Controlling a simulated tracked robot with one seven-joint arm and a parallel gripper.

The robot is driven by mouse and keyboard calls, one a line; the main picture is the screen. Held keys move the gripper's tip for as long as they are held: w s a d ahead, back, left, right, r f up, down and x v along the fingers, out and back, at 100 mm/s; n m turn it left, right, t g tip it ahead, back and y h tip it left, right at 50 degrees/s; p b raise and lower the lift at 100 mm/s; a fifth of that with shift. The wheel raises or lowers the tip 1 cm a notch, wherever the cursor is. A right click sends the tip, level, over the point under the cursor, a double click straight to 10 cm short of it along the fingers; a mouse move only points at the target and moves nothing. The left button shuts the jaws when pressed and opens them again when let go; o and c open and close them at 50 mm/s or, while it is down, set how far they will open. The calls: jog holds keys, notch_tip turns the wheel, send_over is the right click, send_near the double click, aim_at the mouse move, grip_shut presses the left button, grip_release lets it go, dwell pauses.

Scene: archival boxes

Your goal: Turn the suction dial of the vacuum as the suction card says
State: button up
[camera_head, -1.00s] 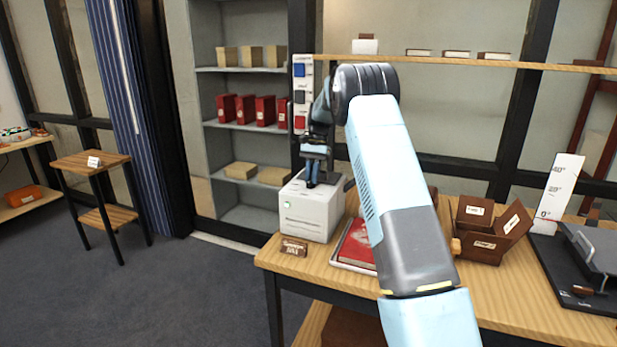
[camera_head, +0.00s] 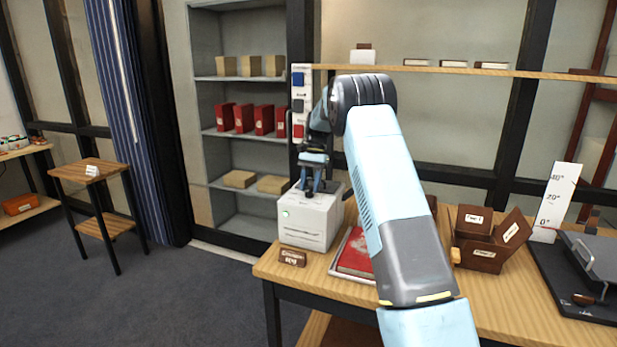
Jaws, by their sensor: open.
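A white box-shaped machine (camera_head: 312,226), which looks like the vacuum, stands at the left end of the wooden table. It has a small green light and a slot on its front. My gripper (camera_head: 309,190) points down at the top of the machine, open. Its fingertips are at or just above the top face; I cannot tell whether they touch. The dial is not visible; the gripper may hide it. A small brown sign (camera_head: 292,257) stands in front of the machine, its lettering too small to read surely. I cannot tell which thing is the suction card.
A red book (camera_head: 356,252) lies right of the machine, partly behind my arm. Brown boxes (camera_head: 487,240) and a dark device (camera_head: 585,270) stand further right. A strip with coloured squares (camera_head: 298,105) hangs behind the machine. Open floor lies left of the table (camera_head: 262,272).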

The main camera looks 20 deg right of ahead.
jog(key=v, duration=1.3)
jog(key=shift+r, duration=0.25)
jog(key=s+a+r+n+t+h, duration=0.1)
jog(key=s+r+t, duration=0.1)
jog(key=s+r, duration=0.45)
jog(key=s+a+r+n+t, duration=0.1)
jog(key=s+r, duration=0.3)
jog(key=s, duration=0.6)
jog(key=s+a+r+n+t+h, duration=0.1)
jog(key=s+a+r+t, duration=0.1)
jog(key=s+r, duration=0.45)
jog(key=s+f+n+t, duration=0.1)
jog(key=s+f, duration=0.3)
jog(key=s, duration=0.6)
jog(key=s+f+n+t, duration=0.1)
jog(key=s+f, duration=0.4)
jog(key=s, duration=0.6)
jog(key=s+a+f+n+t, duration=0.1)
jog(key=s+f, duration=0.3)
jog(key=s, duration=0.6)
jog(key=shift+s+f+n+t+h, duration=0.15)
jog(key=shift+s+n+t+h, duration=0.2)
jog(key=shift+n+t, duration=0.3)
